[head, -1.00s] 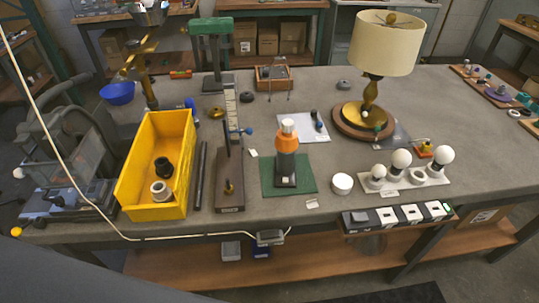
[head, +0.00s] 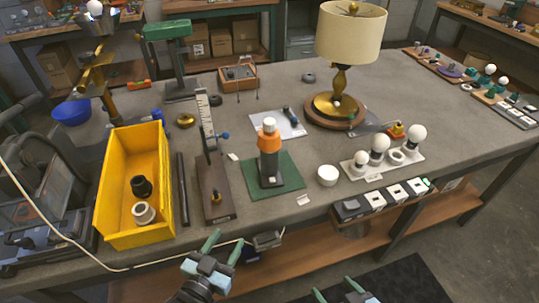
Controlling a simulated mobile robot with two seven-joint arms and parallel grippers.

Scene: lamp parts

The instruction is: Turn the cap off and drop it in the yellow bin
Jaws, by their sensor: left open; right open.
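A dark grey upright post (head: 270,168) stands on a green mat (head: 292,178) mid-table. An orange collar (head: 269,142) sits around its upper part, with a white cap-like top (head: 269,125) above it. The yellow bin (head: 122,236) is to the left, holding a black ring-shaped part (head: 141,186) and a white one (head: 144,213). My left gripper (head: 226,245) is open and empty at the table's front edge, below and left of the post. My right gripper (head: 335,289) is open at the bottom edge, partly cut off, well short of the table.
A white round part (head: 327,175) and a bulb stand (head: 402,167) are to the right. A lamp (head: 340,80) is behind. A pale cable (head: 62,235) runs along the front edge.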

